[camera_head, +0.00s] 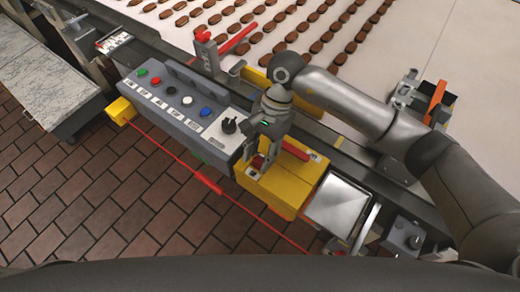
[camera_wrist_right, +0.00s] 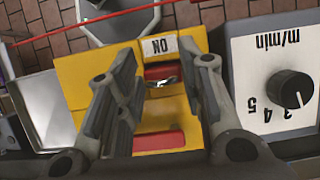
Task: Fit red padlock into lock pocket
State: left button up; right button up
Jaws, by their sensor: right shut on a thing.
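My right gripper (camera_head: 264,157) is over the yellow box (camera_head: 268,192), pointing down, with its fingers close to the top. In the right wrist view, a small red body with a bit of bright metal, which looks like the red padlock (camera_wrist_right: 165,72), sits between the fingers of the right gripper (camera_wrist_right: 167,68). The gripper is shut on it, beside the "ON" label (camera_wrist_right: 157,46). Another red patch (camera_wrist_right: 158,141) lies on the yellow box nearer the wrist. I cannot make out the lock pocket or whether the padlock touches it. My left gripper is not in view.
A grey control panel (camera_head: 172,114) with buttons and a black dial (camera_head: 229,122) adjoins the yellow box on the left. A metal tray (camera_head: 337,205) is on the right. A red cord (camera_head: 160,147) runs along the front. The conveyor (camera_head: 240,18) behind carries many brown pieces.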

jog(key=shift+f, duration=0.45)
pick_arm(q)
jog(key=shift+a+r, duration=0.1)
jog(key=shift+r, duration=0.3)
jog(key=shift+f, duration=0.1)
pick_arm(e)
jog(key=shift+f, duration=0.1)
jog(key=shift+f, duration=0.15)
jog(key=o, duration=1.1)
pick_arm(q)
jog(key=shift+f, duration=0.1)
